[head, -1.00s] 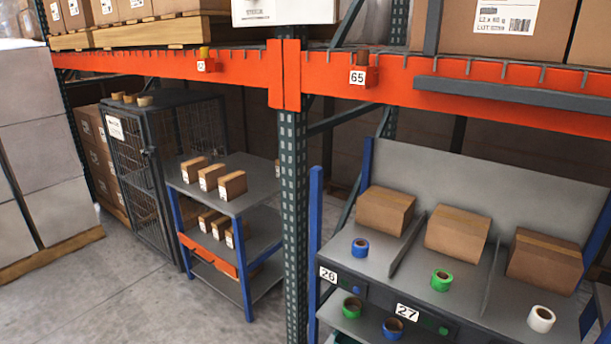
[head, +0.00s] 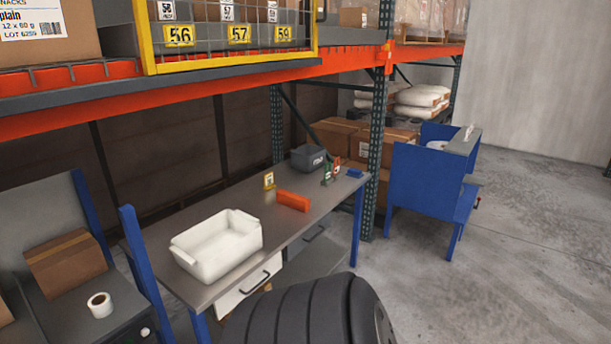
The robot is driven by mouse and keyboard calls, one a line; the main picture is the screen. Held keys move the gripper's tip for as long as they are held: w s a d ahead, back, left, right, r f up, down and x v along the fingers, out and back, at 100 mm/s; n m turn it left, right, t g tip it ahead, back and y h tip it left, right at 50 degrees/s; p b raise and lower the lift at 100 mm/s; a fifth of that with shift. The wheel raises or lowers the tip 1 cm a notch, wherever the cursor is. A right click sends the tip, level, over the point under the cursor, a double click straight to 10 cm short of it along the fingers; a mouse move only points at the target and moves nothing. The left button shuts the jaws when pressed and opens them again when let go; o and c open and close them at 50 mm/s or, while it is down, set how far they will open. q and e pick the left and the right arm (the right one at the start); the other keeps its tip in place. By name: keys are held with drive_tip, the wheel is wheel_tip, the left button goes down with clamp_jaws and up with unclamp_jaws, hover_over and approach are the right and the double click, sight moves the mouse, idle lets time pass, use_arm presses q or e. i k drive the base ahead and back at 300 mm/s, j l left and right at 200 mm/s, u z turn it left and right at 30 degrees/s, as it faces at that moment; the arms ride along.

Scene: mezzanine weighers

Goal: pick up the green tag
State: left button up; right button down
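A small green tag-like item (head: 326,177) stands near the far right end of a grey-topped table (head: 206,288) with blue legs. It is small in the picture, and any marking on it is hard to read. A similar red item (head: 336,168) stands right beside it, and a yellow one (head: 269,181) stands farther left. Neither of my grippers is in view.
A blue workstation (head: 425,185) stands beyond; open floor lies right.

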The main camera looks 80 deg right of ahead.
sight(327, 174)
drive_tip(key=z, duration=2.85)
drive_tip(key=i+z, duration=0.15)
drive_tip(key=i+j, duration=0.05)
drive_tip(key=i, duration=0.05)
